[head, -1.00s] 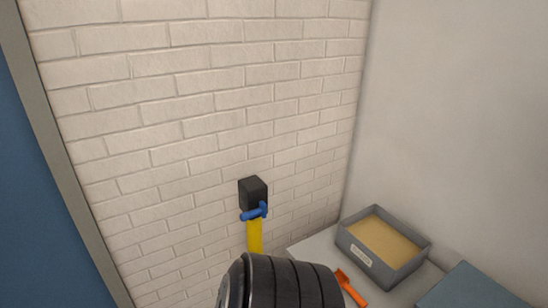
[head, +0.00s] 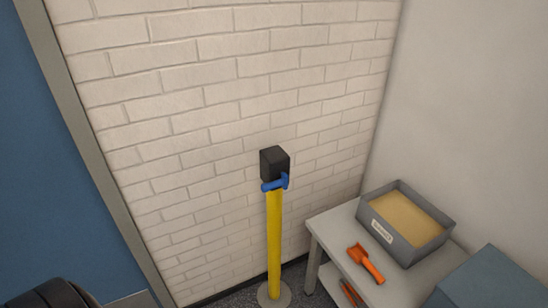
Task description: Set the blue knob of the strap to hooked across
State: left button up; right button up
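The blue knob (head: 275,183) sits at the front of a black strap housing (head: 274,162) on top of a yellow post (head: 274,240). The post stands upright on a round grey base near the brick wall. No strap is seen stretched out from the housing. A dark ribbed rounded part shows at the bottom left corner; I cannot tell what it is. Neither of my grippers is in view.
A light table (head: 330,232) stands right of the post. It bears a grey bin of tan material (head: 408,222) and an orange scoop (head: 365,264). A blue-grey box (head: 485,280) is at the lower right. A blue panel (head: 60,170) with a grey frame is at the left.

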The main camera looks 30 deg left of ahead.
aim_at(283, 183)
jog(key=u, duration=0.95)
